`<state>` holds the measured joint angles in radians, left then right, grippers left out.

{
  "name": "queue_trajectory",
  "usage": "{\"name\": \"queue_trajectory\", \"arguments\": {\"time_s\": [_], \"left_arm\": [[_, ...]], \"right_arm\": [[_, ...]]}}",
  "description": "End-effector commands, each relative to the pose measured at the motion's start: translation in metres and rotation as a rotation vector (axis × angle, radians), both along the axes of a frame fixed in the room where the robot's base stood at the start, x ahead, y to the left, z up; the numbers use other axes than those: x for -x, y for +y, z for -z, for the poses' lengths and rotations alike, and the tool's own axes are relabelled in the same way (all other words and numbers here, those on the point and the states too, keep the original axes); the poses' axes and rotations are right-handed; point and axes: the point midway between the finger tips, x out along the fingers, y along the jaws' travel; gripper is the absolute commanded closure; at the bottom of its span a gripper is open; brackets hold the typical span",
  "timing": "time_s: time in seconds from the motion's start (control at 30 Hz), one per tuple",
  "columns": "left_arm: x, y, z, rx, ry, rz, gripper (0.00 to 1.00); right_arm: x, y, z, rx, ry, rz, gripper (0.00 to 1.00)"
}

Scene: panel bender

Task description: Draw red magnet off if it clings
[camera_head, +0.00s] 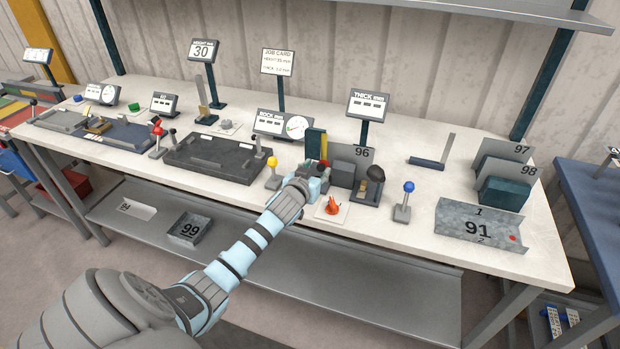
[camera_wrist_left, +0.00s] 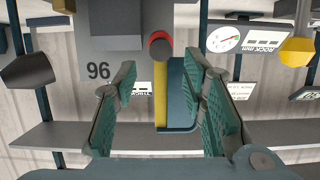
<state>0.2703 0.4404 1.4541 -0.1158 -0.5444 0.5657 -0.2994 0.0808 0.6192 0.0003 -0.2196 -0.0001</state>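A red round piece (camera_wrist_left: 160,42) with a dark face sits at the end of a teal-blue block with a yellow side (camera_wrist_left: 176,95). The red piece also shows in the head view (camera_head: 323,163), beside the block (camera_head: 315,144). I cannot tell for sure that it is the magnet. My left gripper (camera_wrist_left: 160,88) is open, its green fingers apart on either side of the block in the wrist view, with the red piece near the fingertip end. In the head view the gripper (camera_head: 316,174) is at the block, its fingers mostly hidden. My right gripper is not in view.
A grey plate marked 96 (camera_head: 364,154) and dark blocks stand right of the gripper. A yellow-knobbed lever (camera_head: 272,163), a blue-knobbed lever (camera_head: 408,187) and an orange cone (camera_head: 333,204) stand nearby. A bent sheet marked 91 (camera_head: 480,229) bears a red dot.

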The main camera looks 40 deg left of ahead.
Motion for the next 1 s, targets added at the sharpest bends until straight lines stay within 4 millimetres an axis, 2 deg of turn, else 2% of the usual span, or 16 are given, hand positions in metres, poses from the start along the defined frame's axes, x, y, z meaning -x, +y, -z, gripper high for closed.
{"name": "queue_trajectory", "arguments": {"time_s": [0.1, 0.2, 0.33, 0.9, 0.97, 1.0], "left_arm": [[0.031, -0.01, -0.009, -0.004, 0.001, 0.002, 0.62], [0.053, -0.018, -0.017, -0.003, 0.002, 0.001, 0.62], [0.07, -0.024, -0.023, -0.001, 0.001, 0.0, 0.62], [0.074, -0.026, -0.024, 0.0, 0.002, -0.001, 0.62], [0.075, -0.025, -0.015, 0.001, 0.018, -0.002, 0.62], [0.077, -0.024, -0.002, 0.0, 0.043, -0.003, 0.62]], "right_arm": [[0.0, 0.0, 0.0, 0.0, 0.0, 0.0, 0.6], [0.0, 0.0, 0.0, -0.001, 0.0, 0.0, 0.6], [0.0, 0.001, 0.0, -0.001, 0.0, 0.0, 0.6], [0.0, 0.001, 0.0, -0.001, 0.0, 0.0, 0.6], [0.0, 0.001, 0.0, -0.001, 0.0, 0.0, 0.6], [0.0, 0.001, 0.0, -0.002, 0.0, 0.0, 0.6]]}}
